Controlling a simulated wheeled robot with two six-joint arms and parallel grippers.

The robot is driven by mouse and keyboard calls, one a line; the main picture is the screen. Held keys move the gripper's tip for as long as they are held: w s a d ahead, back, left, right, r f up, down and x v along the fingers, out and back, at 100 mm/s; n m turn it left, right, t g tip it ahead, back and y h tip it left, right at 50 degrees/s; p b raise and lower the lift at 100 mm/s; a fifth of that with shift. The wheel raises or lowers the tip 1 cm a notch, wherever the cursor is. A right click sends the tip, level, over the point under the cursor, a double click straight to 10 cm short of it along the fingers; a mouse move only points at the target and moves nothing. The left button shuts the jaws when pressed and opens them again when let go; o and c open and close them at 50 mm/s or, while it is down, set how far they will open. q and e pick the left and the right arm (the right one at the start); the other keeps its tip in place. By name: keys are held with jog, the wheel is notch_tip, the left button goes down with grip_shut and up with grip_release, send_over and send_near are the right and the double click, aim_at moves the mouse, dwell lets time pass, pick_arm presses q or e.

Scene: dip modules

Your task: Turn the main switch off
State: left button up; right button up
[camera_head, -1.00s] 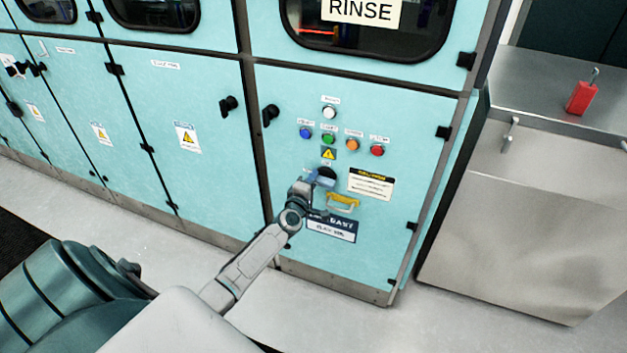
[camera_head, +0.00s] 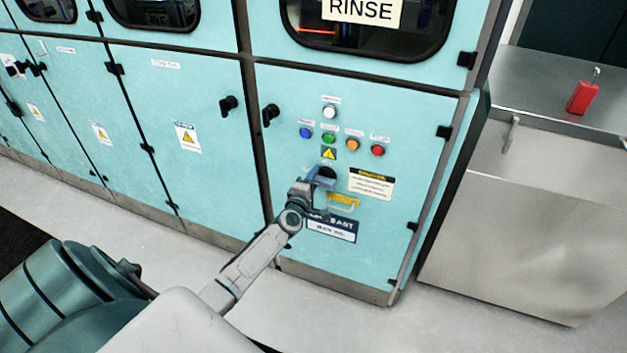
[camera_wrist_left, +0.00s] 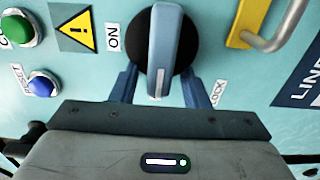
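The main switch (camera_wrist_left: 165,50) is a black round base with a blue-grey handle, on the teal cabinet panel. In the left wrist view the handle runs up and down, with its white-marked end towards my gripper. An "ON" label is left of it and a partly hidden "LOCK" label is lower right. In the head view the switch (camera_head: 326,173) is partly hidden by my gripper. My left gripper (camera_wrist_left: 158,88) is open, with one finger on each side of the handle's near end and small gaps showing. It also shows in the head view (camera_head: 318,184). My right gripper is out of view.
Blue (camera_head: 305,133), green (camera_head: 328,138), orange (camera_head: 352,144) and red (camera_head: 377,150) buttons and a white one (camera_head: 329,112) sit above the switch. A metal sink unit (camera_head: 530,230) stands at right.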

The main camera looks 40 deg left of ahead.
pick_arm(q)
jog(key=shift+s+d, duration=0.1)
jog(key=shift+s, duration=0.15)
jog(key=p+v, duration=0.2)
jog(key=v, duration=0.8)
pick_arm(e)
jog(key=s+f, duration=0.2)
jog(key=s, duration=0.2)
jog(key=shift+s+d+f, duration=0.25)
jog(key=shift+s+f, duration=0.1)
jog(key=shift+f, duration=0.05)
pick_arm(q)
jog(key=shift+s+d, duration=0.1)
